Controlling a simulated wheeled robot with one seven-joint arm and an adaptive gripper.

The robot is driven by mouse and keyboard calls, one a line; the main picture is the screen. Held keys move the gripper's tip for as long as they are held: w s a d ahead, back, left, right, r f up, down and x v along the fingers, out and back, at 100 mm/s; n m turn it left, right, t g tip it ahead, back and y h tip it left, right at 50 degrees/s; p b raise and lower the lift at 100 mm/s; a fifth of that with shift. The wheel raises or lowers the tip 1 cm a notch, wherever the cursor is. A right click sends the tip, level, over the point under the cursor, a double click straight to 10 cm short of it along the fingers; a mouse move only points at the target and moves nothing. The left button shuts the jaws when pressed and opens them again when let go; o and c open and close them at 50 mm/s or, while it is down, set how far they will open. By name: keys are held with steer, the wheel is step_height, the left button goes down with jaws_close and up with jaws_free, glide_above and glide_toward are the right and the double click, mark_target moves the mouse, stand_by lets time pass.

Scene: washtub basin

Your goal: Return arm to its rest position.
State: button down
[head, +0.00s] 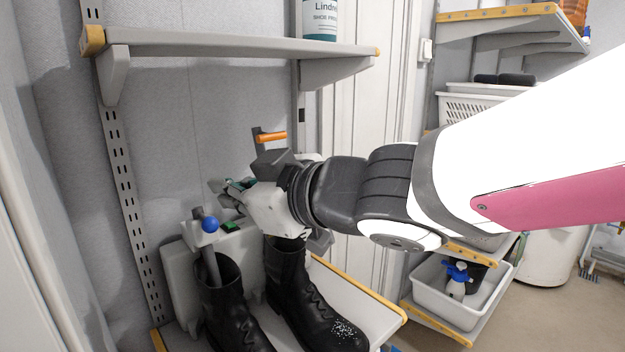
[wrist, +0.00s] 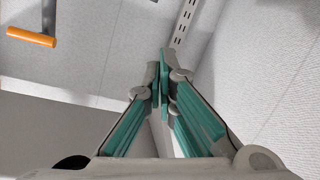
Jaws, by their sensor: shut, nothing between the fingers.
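My gripper (head: 235,188) is at the end of my arm, above the lower shelf with the boots and in front of the grey wall. In the wrist view my gripper (wrist: 160,82) has its teal-padded fingers together at the tips, with nothing between them. My arm (head: 400,195) reaches in from the right of the head view and hides part of the wall, the door and the boot area behind it.
Two black boots (head: 300,300) stand close below my gripper. A blue knob (head: 210,224) sits on the left one's insert. An upper shelf (head: 235,48) is above. An orange-handled hook (head: 271,136) is on the wall; the handle also shows in the wrist view (wrist: 31,37). A white bin (head: 440,290) sits right.

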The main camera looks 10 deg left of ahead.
steer(key=w+d+f+m+t+h+p, duration=0.15)
steer(key=d+m+h, duration=0.4)
steer(key=d, duration=0.85)
steer(key=d+f+m+t+h, duration=0.2)
steer(key=d+m+h, duration=0.35)
steer(key=d, duration=0.85)
steer(key=s+d+f+m+g+h, duration=0.1)
steer(key=s+d+f+m+g, duration=0.1)
steer(key=s, duration=0.7)
steer(key=s+d+f+m+g+h, duration=0.1)
steer(key=s+d+f+m+g, duration=0.1)
steer(key=s+d+f+g, duration=0.3)
steer(key=s, duration=0.4)
steer(key=shift+s+d+f+m+p, duration=0.3)
steer(key=shift+d+m+p, duration=0.05)
steer(key=shift+d+m, duration=0.05)
